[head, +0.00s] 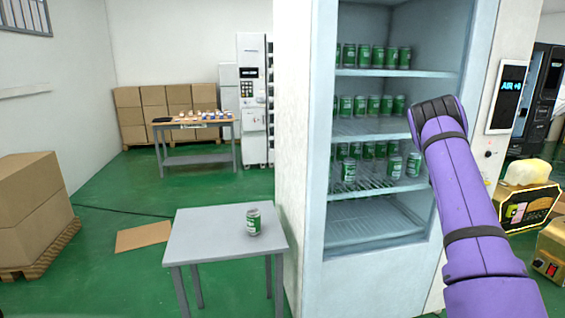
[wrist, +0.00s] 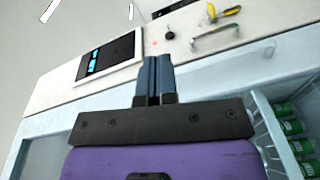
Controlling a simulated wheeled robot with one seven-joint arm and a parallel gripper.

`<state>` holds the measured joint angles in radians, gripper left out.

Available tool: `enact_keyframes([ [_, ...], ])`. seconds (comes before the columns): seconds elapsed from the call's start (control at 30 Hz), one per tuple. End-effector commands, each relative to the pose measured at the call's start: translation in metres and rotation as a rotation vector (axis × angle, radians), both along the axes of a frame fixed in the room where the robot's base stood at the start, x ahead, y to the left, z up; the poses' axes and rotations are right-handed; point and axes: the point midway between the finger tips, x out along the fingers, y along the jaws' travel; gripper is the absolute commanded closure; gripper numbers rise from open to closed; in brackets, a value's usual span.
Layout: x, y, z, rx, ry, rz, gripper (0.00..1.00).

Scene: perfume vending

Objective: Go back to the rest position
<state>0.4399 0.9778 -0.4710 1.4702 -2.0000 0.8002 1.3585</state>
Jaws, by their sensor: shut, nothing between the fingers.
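My gripper (wrist: 155,80) shows in the wrist view with its two dark fingers together and nothing between them. It points at the white front of the vending machine, near its screen panel and handle. In the head view my purple arm reaches up in front of the machine's right side, and the fingers are hidden behind the arm's dark end. A green can (head: 253,221) stands upright on the small grey table (head: 200,240), well left of my arm.
The open vending machine (head: 297,150) holds several green cans on its shelves (head: 385,131); its lowest shelf looks empty. A screen panel (head: 507,96) is close right of my arm. Cardboard boxes (head: 30,200) stand at the left. Green floor (head: 120,285) is free at the front left.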

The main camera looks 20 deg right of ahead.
Motion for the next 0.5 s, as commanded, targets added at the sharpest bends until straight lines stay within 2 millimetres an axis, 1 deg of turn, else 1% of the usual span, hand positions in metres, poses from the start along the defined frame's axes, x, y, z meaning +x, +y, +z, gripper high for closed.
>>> enact_keyframes([
  [0.03,-0.002,0.013,0.021,0.018,-0.03,-0.022,1.0],
  [0.1,-0.006,0.031,0.042,0.051,-0.063,-0.054,1.0],
  [0.17,-0.011,0.047,0.059,0.082,-0.088,-0.08,1.0],
  [0.2,-0.013,0.058,0.07,0.103,-0.105,-0.094,1.0],
  [0.37,-0.027,0.105,0.108,0.202,-0.165,-0.142,1.0],
  [0.47,-0.037,0.136,0.129,0.271,-0.198,-0.163,1.0],
  [0.5,-0.041,0.15,0.136,0.301,-0.209,-0.167,1.0],
])
